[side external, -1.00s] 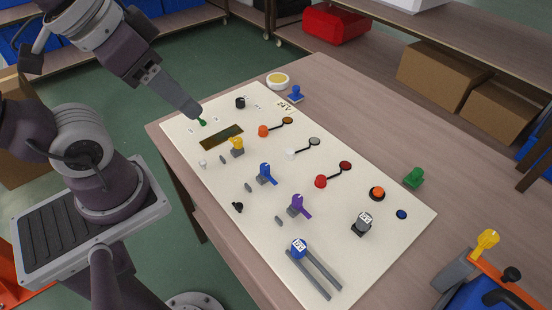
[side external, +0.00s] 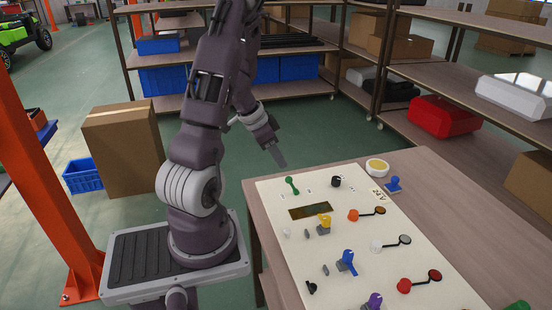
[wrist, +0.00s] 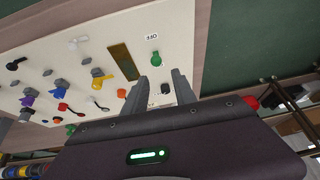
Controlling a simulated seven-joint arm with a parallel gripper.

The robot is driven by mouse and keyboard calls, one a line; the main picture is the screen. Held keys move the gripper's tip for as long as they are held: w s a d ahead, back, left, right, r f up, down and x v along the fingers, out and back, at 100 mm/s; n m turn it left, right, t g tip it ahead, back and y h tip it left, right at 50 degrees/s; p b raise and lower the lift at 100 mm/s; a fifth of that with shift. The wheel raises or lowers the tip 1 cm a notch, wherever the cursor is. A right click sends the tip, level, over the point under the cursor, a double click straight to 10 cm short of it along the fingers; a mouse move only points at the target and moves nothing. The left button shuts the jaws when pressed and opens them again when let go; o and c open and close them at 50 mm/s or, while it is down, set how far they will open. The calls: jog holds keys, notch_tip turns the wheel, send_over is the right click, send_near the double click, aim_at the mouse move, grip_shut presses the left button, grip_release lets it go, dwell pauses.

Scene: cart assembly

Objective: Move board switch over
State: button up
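The white board (side external: 345,218) lies on the table. A small green switch (side external: 292,186) stands near its far-left corner, beside a dark display strip (side external: 311,211). My gripper (side external: 281,161) is above and just behind the board's far-left edge, apart from the green switch. In the wrist view, the fingers of my gripper (wrist: 160,77) are spread with nothing between them. The green switch (wrist: 155,59) shows just beyond the fingertips, with a small label near it. Which position the switch is in is too small to tell.
The board also holds a black knob (side external: 336,181), a yellow switch (side external: 324,224), a blue switch (side external: 347,262) and a purple switch (side external: 373,302). A yellow-topped round item (side external: 377,167) and a blue stamp-like part (side external: 394,184) sit on the table (side external: 440,185) behind the board.

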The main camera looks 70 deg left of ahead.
aim_at(287, 178)
jog(key=shift+s+d+f, duration=0.1)
jog(key=shift+s+f, duration=0.2)
jog(key=shift+f, duration=0.15)
jog(key=x, duration=0.8)
jog(key=shift+d, duration=0.2)
jog(key=shift+c, duration=0.2)
jog(key=shift+r, duration=0.15)
grip_shut()
jog(key=shift+w+r, duration=0.3)
jog(key=shift+w, duration=0.6)
jog(key=shift+w, duration=0.1)
jog(key=shift+w+r, duration=0.1)
jog(key=shift+w, duration=0.7)
